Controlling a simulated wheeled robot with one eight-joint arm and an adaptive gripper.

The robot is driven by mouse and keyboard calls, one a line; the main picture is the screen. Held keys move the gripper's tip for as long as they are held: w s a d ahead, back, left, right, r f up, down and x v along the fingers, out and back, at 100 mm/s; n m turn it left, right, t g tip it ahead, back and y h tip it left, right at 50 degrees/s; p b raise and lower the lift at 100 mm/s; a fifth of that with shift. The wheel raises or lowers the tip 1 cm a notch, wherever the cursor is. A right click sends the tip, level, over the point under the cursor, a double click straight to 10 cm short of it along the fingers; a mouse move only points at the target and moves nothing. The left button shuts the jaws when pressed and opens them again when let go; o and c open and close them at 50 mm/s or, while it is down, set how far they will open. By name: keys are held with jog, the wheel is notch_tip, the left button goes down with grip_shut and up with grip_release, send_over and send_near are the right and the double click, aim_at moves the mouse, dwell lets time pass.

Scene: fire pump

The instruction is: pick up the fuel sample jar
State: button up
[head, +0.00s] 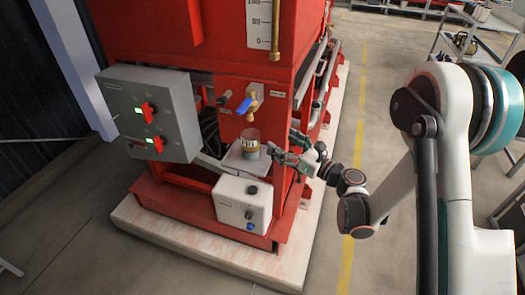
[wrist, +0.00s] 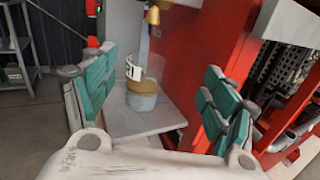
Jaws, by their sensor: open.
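The fuel sample jar (head: 250,144) is a clear jar with amber fluid and a white label. It stands upright on a small grey shelf (head: 234,162) on the red pump unit, below a brass tap with a blue handle (head: 248,104). In the wrist view the jar (wrist: 142,88) shows a pale layer at its bottom under the amber. My gripper (head: 275,148) is just right of the jar in the head view. In the wrist view its teal-padded fingers (wrist: 155,100) are apart, with the jar between and beyond them. I see no contact with the jar.
A brass nozzle (wrist: 152,15) hangs above the jar. A grey control box (head: 150,112) with red switches is to the left, and a white box (head: 243,205) with a black knob is below the shelf. The red housing (wrist: 205,50) stands close on the right in the wrist view.

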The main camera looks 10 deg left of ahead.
notch_tip(320, 180, down, 2)
jog(key=s+n+g, duration=0.1)
jog(key=b, duration=0.1)
send_near(245, 132)
jog(key=a, duration=0.2)
jog(key=b+x, duration=0.1)
jog(key=x, duration=0.1)
jog(key=b+x, duration=0.1)
jog(key=x, duration=0.2)
jog(key=shift+w, duration=0.4)
jog(key=shift+d+r, duration=0.1)
jog(key=c, duration=1.8)
